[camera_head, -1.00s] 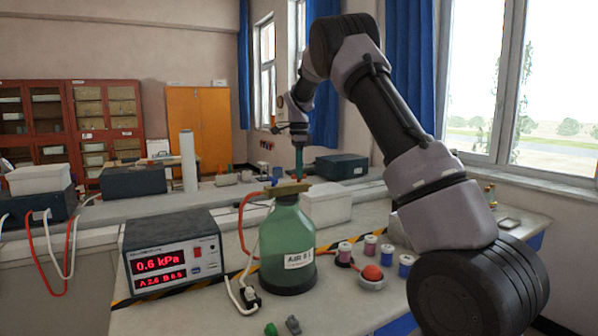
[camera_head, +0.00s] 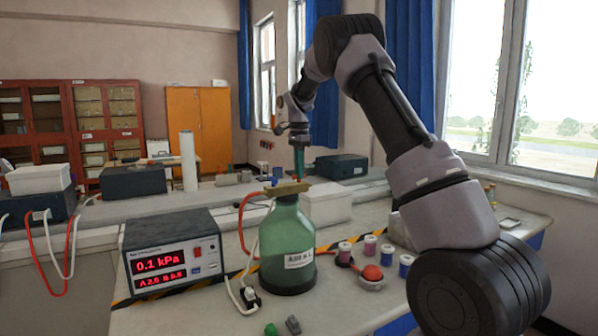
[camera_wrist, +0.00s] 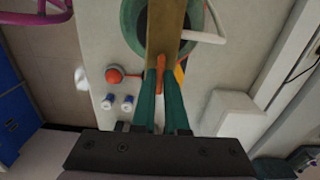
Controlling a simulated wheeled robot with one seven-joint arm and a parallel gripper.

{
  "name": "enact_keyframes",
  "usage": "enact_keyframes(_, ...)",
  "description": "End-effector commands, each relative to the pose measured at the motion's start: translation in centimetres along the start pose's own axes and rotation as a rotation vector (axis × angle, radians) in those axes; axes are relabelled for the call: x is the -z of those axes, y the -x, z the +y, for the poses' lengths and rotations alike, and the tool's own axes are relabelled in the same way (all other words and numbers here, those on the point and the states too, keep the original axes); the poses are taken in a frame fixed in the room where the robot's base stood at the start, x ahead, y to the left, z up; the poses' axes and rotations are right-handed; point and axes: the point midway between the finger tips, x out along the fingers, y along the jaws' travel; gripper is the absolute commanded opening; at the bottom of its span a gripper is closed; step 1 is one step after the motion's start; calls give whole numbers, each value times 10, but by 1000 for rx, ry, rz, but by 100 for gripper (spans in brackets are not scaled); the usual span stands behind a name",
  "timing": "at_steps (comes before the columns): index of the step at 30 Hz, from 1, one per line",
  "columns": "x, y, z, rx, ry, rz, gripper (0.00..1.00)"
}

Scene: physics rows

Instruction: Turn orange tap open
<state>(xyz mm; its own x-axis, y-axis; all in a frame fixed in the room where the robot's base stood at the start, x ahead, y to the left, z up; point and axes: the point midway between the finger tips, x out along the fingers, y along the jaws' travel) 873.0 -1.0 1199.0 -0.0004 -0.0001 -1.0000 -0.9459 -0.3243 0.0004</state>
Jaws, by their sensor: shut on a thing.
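In the head view my gripper (camera_head: 299,168) points down onto the top of the green bottle (camera_head: 285,232), and the tap is mostly hidden there. The brown bar (camera_head: 288,189) lies across the bottle's neck. The bottle stands upright on the bench with a white label.
A meter box (camera_head: 172,255) reading 0.1 kPa stands left of the bottle. A red hose and white cable run beside the bottle. A red button (camera_head: 373,272) and several small spools (camera_head: 369,247) stand to its right. A white box (camera_head: 328,204) is behind it.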

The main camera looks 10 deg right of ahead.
Motion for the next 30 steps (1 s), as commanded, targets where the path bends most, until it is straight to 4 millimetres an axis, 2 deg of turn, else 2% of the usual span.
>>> enact_keyframes(4, 0, 1, 0, 2, 0, 1, 0)
enact_keyframes(5, 0, 1, 0, 2, 0, 1, 22)
enact_keyframes(6, 0, 1, 0, 2, 0, 1, 38)
enact_keyframes(7, 0, 1, 0, 2, 0, 1, 41)
enact_keyframes(15, 0, 1, 0, 1, -1, 0, 41)
enact_keyframes(19, 0, 8, -1, 2, -1, 0, 41)
enact_keyframes(23, 0, 29, -1, 5, 0, 2, 41)
enact_keyframes(30, 1, 77, -1, 4, -1, 2, 41)
